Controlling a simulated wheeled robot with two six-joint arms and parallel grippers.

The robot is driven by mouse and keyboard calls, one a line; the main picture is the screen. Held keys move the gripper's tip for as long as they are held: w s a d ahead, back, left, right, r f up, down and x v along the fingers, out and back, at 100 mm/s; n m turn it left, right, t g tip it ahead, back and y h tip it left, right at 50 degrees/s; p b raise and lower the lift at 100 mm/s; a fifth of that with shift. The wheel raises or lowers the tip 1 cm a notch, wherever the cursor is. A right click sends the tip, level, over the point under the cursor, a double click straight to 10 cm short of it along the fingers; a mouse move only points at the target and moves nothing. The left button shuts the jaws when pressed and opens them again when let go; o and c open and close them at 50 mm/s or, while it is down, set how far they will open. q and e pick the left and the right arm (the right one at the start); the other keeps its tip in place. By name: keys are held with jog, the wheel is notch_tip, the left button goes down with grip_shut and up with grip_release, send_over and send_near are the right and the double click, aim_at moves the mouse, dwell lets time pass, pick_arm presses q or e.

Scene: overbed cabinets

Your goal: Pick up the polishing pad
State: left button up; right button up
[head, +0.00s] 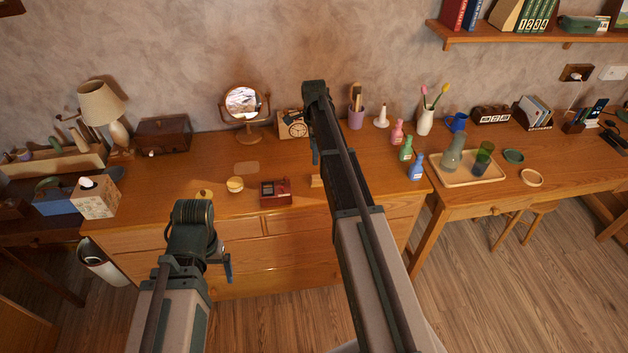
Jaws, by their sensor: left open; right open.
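I cannot tell for sure which item is the polishing pad. A small round cream-and-yellow item (235,185) sits on the wooden dresser top, left of a small dark red box (274,193). My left gripper (227,268) is low in front of the drawers, below and apart from these items. My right gripper (315,156) is over the dresser, right of them, mostly hidden by its own arm. Both grippers look empty.
A round mirror (243,103), a clock (297,129) and a brown box (163,135) stand at the back. Pink, green and blue bottles (416,167) and a wooden tray (474,179) are to the right. The dresser's left middle is fairly clear.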

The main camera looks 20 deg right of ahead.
aim_at(317, 177)
notch_tip(317, 177, down, 8)
jog(key=b, duration=0.8)
jog(key=shift+d+f, duration=0.1)
jog(key=shift+f, duration=0.1)
jog(key=f+b, duration=0.3)
jog(key=d+f+b, duration=0.1)
jog(key=f+b, duration=0.1)
jog(key=shift+s+f, duration=0.15)
jog(key=shift+s, duration=0.05)
grip_shut()
jog(key=shift+r+p, duration=0.3)
jog(key=shift+r, duration=0.05)
